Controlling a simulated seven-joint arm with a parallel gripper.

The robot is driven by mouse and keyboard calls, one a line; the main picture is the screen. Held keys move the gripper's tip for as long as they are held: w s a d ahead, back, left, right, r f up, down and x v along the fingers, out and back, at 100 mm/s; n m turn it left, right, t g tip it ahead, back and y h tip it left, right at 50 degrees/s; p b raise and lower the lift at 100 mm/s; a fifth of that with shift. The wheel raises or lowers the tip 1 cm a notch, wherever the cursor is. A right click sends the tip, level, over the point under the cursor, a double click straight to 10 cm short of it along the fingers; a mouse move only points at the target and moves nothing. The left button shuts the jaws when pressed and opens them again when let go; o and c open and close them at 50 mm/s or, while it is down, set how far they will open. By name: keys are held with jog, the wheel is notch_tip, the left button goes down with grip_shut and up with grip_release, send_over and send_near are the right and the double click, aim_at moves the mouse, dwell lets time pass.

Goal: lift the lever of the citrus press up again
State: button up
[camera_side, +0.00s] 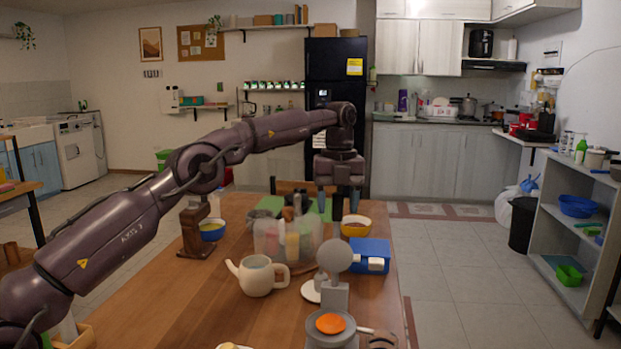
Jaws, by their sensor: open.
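A grey device with an orange disc (330,323) on its round base stands at the table's near edge and looks like the citrus press. A grey upright block (335,295) and a round grey head (335,257) rise behind the disc. A short light bar sticks out to the right of the base; I cannot tell which part is the lever. My gripper (339,203) is open, points down, and is well behind the press, over the far part of the table. It appears empty and apart from the press.
On the wooden table (190,300) are a cream teapot (257,276), a blue box (371,253), a yellow bowl (356,226), a clear container with coloured items (285,240) and a brown wooden stand (193,232). The left front of the table is mostly clear.

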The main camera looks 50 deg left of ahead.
jog(key=shift+r, duration=1.25)
jog(key=s+d+r, duration=0.2)
jog(key=s+r, duration=0.8)
jog(key=s, duration=0.4)
